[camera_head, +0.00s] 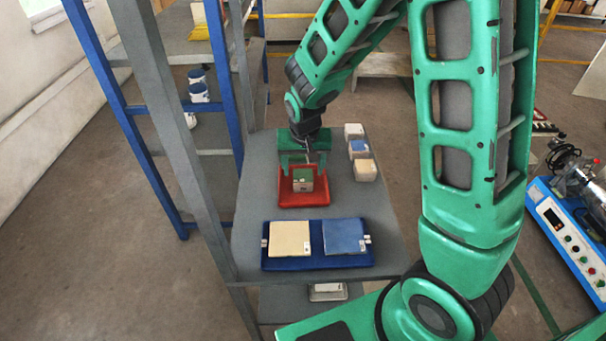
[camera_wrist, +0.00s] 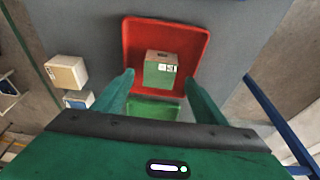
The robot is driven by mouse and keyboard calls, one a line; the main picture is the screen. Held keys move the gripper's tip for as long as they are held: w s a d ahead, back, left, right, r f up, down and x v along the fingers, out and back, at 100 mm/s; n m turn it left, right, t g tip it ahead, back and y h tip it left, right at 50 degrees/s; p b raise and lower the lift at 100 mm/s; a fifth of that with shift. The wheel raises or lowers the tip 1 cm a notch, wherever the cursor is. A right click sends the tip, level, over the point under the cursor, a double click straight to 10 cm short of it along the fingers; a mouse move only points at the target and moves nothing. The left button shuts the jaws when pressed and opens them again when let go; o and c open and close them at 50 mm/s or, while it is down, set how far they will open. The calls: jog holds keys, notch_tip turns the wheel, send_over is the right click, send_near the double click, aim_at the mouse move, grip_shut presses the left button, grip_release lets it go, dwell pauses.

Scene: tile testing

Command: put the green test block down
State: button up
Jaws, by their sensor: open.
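The green test block (camera_head: 303,182) has a green top and a tan side with a small label. It sits inside the red tray (camera_head: 312,201) on the grey table, and shows in the wrist view (camera_wrist: 160,74) with bare red tray floor around it. My gripper (camera_head: 303,166) is over the tray. In the wrist view, its two fingers (camera_wrist: 159,82) are spread wide, one to each side of the block's near end, with clear gaps to the block. Nothing is held. A green tray (camera_wrist: 153,109) lies against the red tray, partly hidden by my gripper.
White (camera_head: 354,131), blue (camera_head: 358,149) and tan (camera_head: 365,171) blocks stand right of the trays. A blue tray (camera_head: 318,263) in front holds a cream tile (camera_head: 289,239) and a blue tile (camera_head: 344,237). Shelf posts (camera_head: 180,130) rise along the table's left edge.

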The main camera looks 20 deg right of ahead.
jog(key=v, duration=0.6)
jog(key=shift+r, duration=0.25)
jog(key=s+d+r+m+g, duration=0.1)
jog(key=s+d+r, duration=0.2)
jog(key=s+d, duration=0.4)
jog(key=s+d+r+m, duration=0.1)
jog(key=s+d+r, duration=0.2)
jog(key=s+d, duration=0.35)
jog(key=s+d+r+g, duration=0.1)
jog(key=s+d, duration=0.1)
jog(key=s, duration=0.5)
jog(key=s+d+r+y, duration=0.1)
jog(key=s+d, duration=0.1)
jog(key=s, duration=0.6)
jog(key=shift+d+r+m+g, duration=0.35)
jog(key=shift+m+g, duration=0.05)
